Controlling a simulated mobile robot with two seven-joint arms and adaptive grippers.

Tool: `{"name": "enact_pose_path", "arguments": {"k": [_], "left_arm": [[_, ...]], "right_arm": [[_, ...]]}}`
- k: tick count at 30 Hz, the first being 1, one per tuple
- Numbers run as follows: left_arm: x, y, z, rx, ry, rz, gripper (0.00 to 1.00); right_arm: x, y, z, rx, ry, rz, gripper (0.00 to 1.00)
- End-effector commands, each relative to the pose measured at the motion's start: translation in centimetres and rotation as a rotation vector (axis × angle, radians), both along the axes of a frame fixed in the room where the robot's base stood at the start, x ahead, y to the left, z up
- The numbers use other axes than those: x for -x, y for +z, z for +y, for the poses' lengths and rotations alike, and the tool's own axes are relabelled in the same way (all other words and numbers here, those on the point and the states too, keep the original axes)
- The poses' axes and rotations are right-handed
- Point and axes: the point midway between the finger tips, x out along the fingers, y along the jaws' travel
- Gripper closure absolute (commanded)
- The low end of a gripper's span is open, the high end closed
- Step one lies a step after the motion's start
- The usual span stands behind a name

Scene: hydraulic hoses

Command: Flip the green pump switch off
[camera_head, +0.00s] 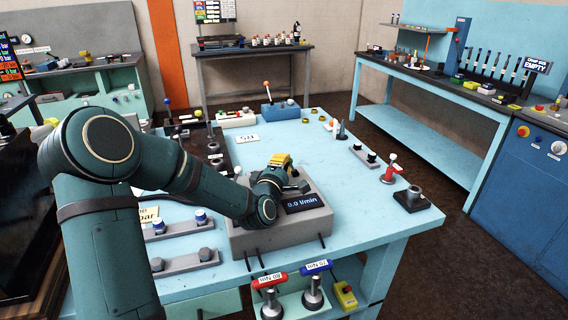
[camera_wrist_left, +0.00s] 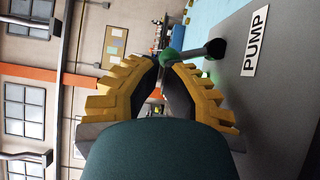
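The grey pump box (camera_head: 275,237) sits at the front of the light blue table, and its display (camera_head: 300,203) reads 0.0 l/min. In the left wrist view its face carries a PUMP label (camera_wrist_left: 255,41). The pump switch is a black lever with a green ball knob (camera_wrist_left: 168,56). My left gripper (camera_head: 285,163) is over the box, its wrist hiding the switch in the head view. In the wrist view the fingertips (camera_wrist_left: 165,63) are close together right at the green knob. Whether they press on it or only flank it cannot be told. My right gripper is not in view.
Red-handled (camera_head: 269,281) and blue-handled (camera_head: 317,266) fittings stand below the front edge, beside a yellow button box (camera_head: 345,295). A red lever stand (camera_head: 391,171) and a dark fitting block (camera_head: 412,199) line the right edge. The table behind the box is mostly clear.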

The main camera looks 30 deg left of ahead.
Motion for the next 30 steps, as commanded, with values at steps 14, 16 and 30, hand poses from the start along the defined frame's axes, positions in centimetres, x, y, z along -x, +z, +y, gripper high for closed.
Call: {"name": "enact_pose_path", "arguments": {"k": [14, 16, 30], "left_arm": [[-0.3, 0.3, -0.2, -0.040, 0.000, 0.046, 1.00], [-0.3, 0.4, -0.3, -0.045, 0.000, 0.053, 1.00], [-0.7, 0.7, -0.6, -0.102, -0.002, 0.119, 1.00]], "right_arm": [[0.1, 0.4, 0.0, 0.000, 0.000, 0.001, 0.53], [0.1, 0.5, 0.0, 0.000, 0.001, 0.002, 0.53], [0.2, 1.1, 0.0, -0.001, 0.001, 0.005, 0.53]]}}
